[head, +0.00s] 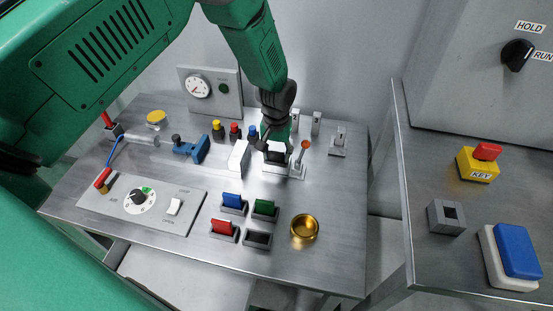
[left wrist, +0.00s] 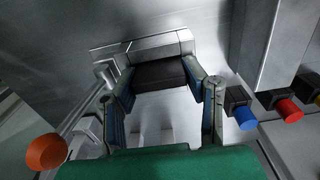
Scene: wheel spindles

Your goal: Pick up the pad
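My left gripper (head: 277,147) points down over a small fixture at the back right of the steel bench. In the left wrist view its two fingers (left wrist: 161,78) are spread apart, with a dark rectangular block (left wrist: 160,74) between and just beyond their tips. This block, perhaps the pad, sits at a pale metal holder (left wrist: 145,48). In the head view the gripper partly hides this spot, and a white piece with a dark top (head: 277,156) shows there. I cannot tell whether the fingertips touch the block. My right gripper is out of view.
An orange-knobbed lever (head: 305,145) stands close beside the gripper, and a white block (head: 238,156) is on its other side. Colored buttons (head: 235,131) stand nearby. Rocker switches (head: 233,202) and a brass bowl (head: 304,228) are in front. A second bench holds a blue pushbutton (head: 518,250).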

